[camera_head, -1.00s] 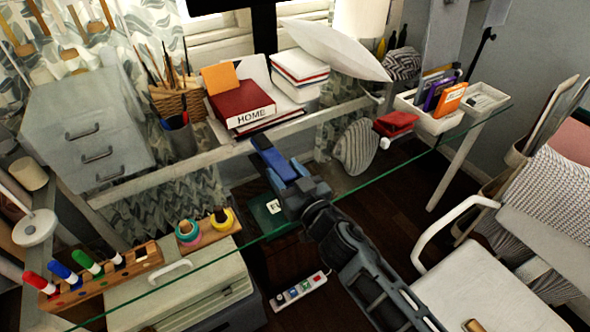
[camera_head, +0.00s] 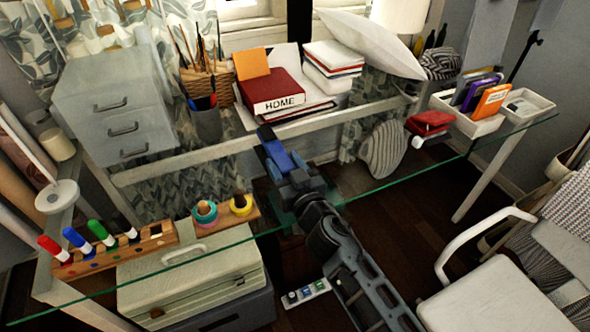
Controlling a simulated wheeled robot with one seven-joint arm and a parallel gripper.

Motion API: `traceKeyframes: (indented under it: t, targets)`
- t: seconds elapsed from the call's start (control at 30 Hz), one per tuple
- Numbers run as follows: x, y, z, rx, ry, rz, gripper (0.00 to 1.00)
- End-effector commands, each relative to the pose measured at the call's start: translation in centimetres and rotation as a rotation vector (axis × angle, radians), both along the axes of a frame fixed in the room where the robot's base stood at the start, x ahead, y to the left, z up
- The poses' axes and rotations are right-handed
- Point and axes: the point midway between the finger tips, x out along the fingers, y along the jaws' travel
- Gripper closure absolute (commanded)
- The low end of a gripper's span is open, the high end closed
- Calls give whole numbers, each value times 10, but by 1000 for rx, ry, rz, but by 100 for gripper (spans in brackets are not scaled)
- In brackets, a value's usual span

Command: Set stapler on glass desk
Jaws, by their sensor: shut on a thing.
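My gripper (camera_head: 283,165) reaches in from the lower right over the front edge of the glass desk (camera_head: 350,178). It is shut on a blue and black stapler (camera_head: 272,148), whose far end points to the back left, toward the red book. The stapler is over the open middle of the glass. I cannot tell whether it touches the glass. The gripper hides part of its near end.
Behind are a red book (camera_head: 271,92), a pen cup (camera_head: 206,122) and white books (camera_head: 333,65). A red stapler-like object (camera_head: 430,123) and white trays (camera_head: 470,118) stand right. A marker rack (camera_head: 120,250) and tape rolls (camera_head: 206,212) lie left. A white chair (camera_head: 480,295) stands front right.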

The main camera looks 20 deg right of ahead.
Motion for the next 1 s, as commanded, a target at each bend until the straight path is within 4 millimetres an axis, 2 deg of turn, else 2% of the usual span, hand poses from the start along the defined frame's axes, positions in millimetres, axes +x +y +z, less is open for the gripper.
traceKeyframes:
  t: [0.13, 0.5, 0.97, 1.0]
  targets:
    - [3, 2, 0, 1, -8, 2, 100]
    - [3, 2, -35, 0, -8, 1, 100]
    - [3, 2, -38, 1, -7, 1, 100]
    - [1, 1, -42, 1, 0, 0, 46]
